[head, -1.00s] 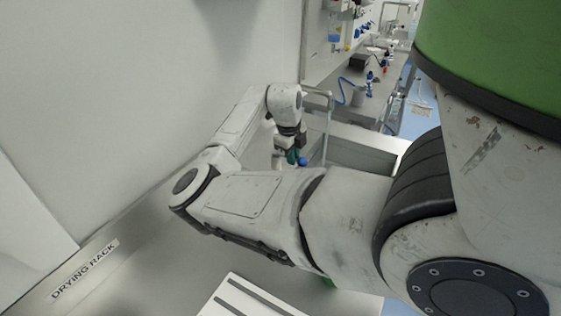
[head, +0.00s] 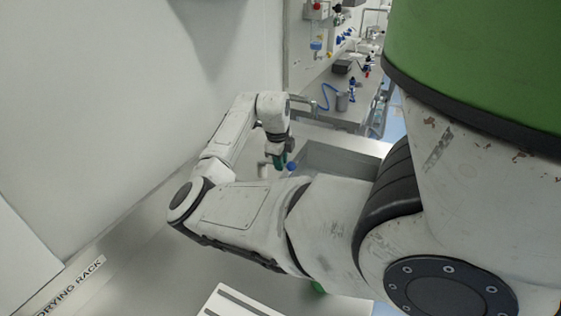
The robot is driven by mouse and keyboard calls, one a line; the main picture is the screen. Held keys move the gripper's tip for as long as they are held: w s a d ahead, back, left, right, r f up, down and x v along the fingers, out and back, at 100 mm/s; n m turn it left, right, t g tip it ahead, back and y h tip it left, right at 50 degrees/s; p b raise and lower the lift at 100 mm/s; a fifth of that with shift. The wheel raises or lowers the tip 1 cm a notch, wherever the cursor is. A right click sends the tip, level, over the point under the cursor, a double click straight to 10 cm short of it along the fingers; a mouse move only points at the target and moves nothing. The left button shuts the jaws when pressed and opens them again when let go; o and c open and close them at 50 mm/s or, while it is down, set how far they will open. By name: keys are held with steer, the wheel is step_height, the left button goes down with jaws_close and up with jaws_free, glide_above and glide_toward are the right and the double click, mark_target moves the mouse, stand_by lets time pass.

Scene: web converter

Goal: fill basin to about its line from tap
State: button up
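A steel basin (head: 345,158) is set in the worktop beyond my arm. Its near side is hidden by my arm, and no water or fill line can be made out. A thin grey tap pipe (head: 316,101) shows just behind my wrist. A small blue knob (head: 291,166) is low beside the basin's left edge. My gripper (head: 281,162), dark with green parts, points down right beside the blue knob. I cannot tell whether it touches the knob, and its fingers are too small and covered to show whether they are open.
A pale wall (head: 110,90) runs close along the left of my arm. A drying rack label (head: 68,287) and a white slotted panel (head: 240,302) are at the near left. Beyond the basin, a bench (head: 345,110) carries a grey cup (head: 342,101) and other items.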

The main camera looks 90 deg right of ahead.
steer(key=shift+o, duration=1.3)
step_height(320, 180, up, 11)
steer(key=a+b, duration=0.1)
steer(key=a, duration=0.1)
steer(key=shift+w+f+b, duration=0.2)
steer(key=shift+w+b, duration=0.1)
steer(key=shift+w, duration=0.05)
